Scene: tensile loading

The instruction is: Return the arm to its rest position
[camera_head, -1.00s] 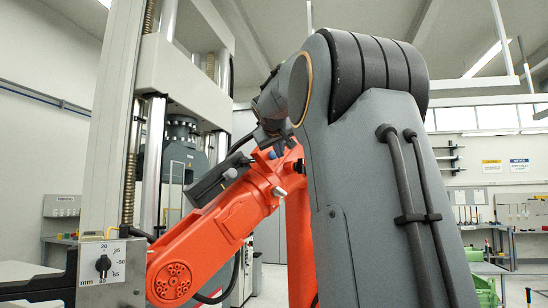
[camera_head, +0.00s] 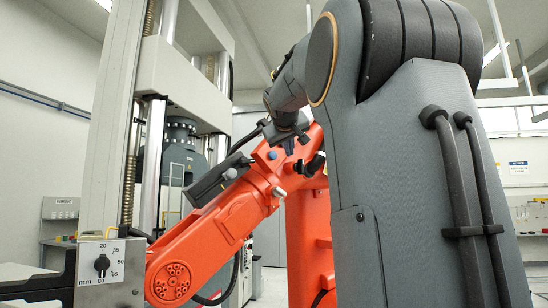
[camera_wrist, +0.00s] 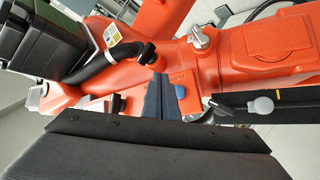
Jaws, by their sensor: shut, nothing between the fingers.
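My grey arm (camera_head: 425,180) fills the right half of the head view, folded upright close to the camera. Its wrist bends left over the orange jointed unit (camera_head: 225,225) beside the testing machine. My gripper (camera_wrist: 159,82) shows in the wrist view as two dark fingers, shut together with nothing between them. The orange unit, with its blue knob (camera_wrist: 180,91), lies behind the fingertips in that view. I cannot tell the exact gap between them. In the head view the gripper is small and partly hidden by the wrist.
The testing machine's pale column (camera_head: 110,120) and dark load cell (camera_head: 181,140) stand at the left. A control box with a dial (camera_head: 102,262) sits at lower left. A black box (camera_wrist: 38,38) is at upper left in the wrist view. Benches lie behind at right.

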